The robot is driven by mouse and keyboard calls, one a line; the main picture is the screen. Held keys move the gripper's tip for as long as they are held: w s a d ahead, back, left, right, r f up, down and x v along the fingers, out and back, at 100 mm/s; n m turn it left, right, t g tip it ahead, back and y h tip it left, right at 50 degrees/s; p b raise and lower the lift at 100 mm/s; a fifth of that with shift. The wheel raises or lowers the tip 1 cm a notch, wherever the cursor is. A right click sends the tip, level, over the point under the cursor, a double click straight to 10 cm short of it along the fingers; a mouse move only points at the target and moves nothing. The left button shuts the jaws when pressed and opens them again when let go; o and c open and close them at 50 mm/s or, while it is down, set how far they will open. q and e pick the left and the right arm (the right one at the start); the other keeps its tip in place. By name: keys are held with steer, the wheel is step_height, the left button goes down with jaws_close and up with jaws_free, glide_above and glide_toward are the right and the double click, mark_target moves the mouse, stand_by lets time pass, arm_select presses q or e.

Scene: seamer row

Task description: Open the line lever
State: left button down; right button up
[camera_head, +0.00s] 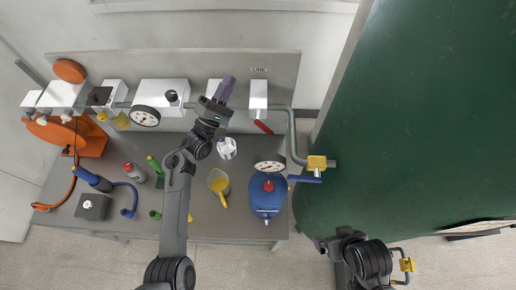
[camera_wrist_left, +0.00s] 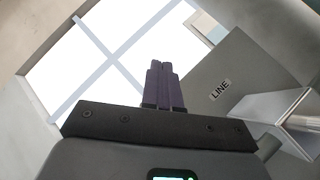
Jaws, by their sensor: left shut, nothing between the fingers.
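The LINE label (camera_head: 259,69) is on the grey back panel, above a white box (camera_head: 258,92). A red lever (camera_head: 263,127) slants down to the right from the box's lower end. My left gripper (camera_head: 228,84), with purple fingers, is shut and empty. In the head view it is left of the LINE box and apart from the red lever. In the left wrist view the shut fingers (camera_wrist_left: 164,84) point up, with the LINE label (camera_wrist_left: 220,90) and part of the white box (camera_wrist_left: 285,108) to their right. The red lever is not visible there. My right gripper is not in view.
A pipe (camera_head: 292,135) runs from the LINE box to a yellow valve (camera_head: 317,162) with a blue handle on the large green tank (camera_head: 430,120). A gauge (camera_head: 270,166) and blue device (camera_head: 267,196) stand on the bench below. A yellow scoop (camera_head: 219,183) lies near my left arm.

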arm_select(q)
steer(key=s+d+f+m+g+h+b, duration=0.15)
steer(key=s+f+b, duration=0.4)
steer(key=f, duration=0.85)
steer(key=n+g+b, duration=0.1)
steer(key=g+b, duration=0.1)
glide_toward(264, 128)
step_height(264, 128, down, 5)
steer(key=s+a, duration=0.1)
steer(key=p+x, duration=0.1)
steer(key=x, duration=0.8)
steer(key=shift+r+y, duration=0.2)
steer(key=shift+y, duration=0.15)
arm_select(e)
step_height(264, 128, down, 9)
arm_select(q)
steer(key=shift+w+a, duration=0.15)
